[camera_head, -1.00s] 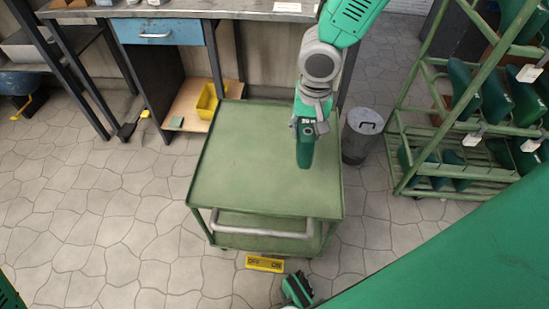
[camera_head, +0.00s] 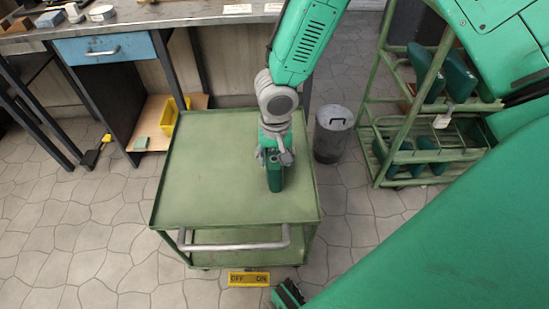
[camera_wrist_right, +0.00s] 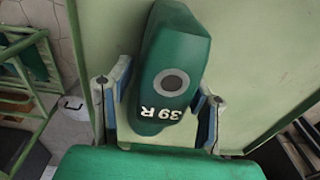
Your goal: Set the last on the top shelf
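The last is a dark green block marked "39 R" with a round grey socket (camera_wrist_right: 165,95); in the head view it (camera_head: 274,172) is at the cart top. My right gripper (camera_head: 272,152) is above it, with a finger on each side of the last in the wrist view (camera_wrist_right: 160,100). I cannot tell whether the last touches the cart. The green rack (camera_head: 403,130) stands at the right with lasts on its shelves. My left gripper is not in view.
The green cart (camera_head: 195,175) is otherwise bare on top. A grey bin (camera_head: 333,135) stands between cart and rack. A workbench (camera_head: 150,18) with a blue drawer (camera_head: 105,48) is behind, and a yellow tray (camera_head: 171,115) is beneath it. A yellow OFF/ON sign (camera_head: 249,279) is at the cart's front.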

